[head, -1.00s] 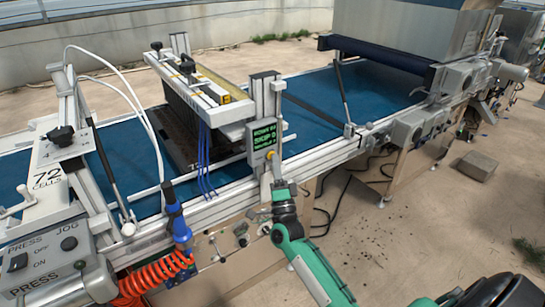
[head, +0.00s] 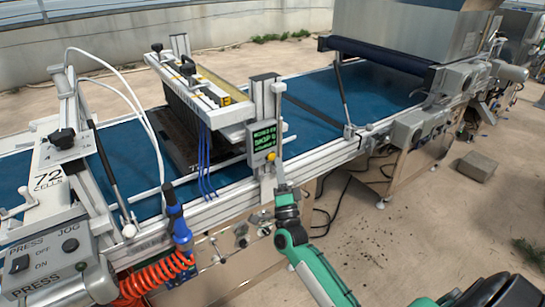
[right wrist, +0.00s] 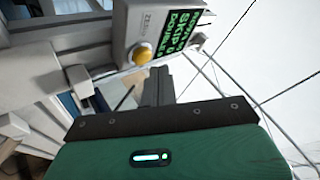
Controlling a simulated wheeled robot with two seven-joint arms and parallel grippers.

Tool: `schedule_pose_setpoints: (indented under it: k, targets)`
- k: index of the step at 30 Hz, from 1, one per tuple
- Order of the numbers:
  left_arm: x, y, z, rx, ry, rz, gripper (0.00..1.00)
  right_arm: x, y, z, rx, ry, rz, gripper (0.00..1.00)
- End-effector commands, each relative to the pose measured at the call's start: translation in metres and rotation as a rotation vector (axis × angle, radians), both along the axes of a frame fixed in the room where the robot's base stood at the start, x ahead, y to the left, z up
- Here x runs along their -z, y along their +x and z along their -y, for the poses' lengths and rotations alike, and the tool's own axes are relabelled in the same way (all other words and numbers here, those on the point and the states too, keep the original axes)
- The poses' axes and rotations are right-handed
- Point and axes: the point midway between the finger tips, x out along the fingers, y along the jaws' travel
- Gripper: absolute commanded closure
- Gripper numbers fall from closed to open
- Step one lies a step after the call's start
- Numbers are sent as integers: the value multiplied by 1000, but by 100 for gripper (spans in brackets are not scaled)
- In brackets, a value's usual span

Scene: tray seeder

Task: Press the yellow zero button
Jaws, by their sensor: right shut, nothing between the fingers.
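The yellow zero button (head: 271,156) sits at the lower edge of a small grey display box with green text (head: 264,134), fixed on an upright post by the conveyor. The button also shows in the right wrist view (right wrist: 141,54), on the box's end face, beside the word "ZERO". My right gripper (head: 280,178) is just below the button in the head view, apart from it. In the right wrist view its fingers (right wrist: 160,84) are shut and empty, pointing up beneath the box. My left gripper is not in view.
A blue conveyor belt (head: 310,92) runs along an aluminium rail (head: 330,148). A dark tray (head: 190,150) lies under the seeder head. Blue tubes (head: 206,160) and an orange coiled hose (head: 150,280) hang left of my arm. A grey block (head: 477,166) lies on the ground.

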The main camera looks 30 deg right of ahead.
Motion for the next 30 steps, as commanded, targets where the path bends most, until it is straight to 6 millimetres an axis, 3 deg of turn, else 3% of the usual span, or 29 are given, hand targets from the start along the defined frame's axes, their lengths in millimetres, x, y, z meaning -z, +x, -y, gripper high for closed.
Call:
schedule_pose_setpoints:
  k: [8, 22, 30]
  targets:
    - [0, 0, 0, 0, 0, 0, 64, 0, -1, 0, 0, 0, 0, 100]
    - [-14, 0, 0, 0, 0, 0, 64, 0, -43, 3, 0, -1, -2, 100]
    - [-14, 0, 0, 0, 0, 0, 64, 0, -50, 4, 0, 0, 0, 100]
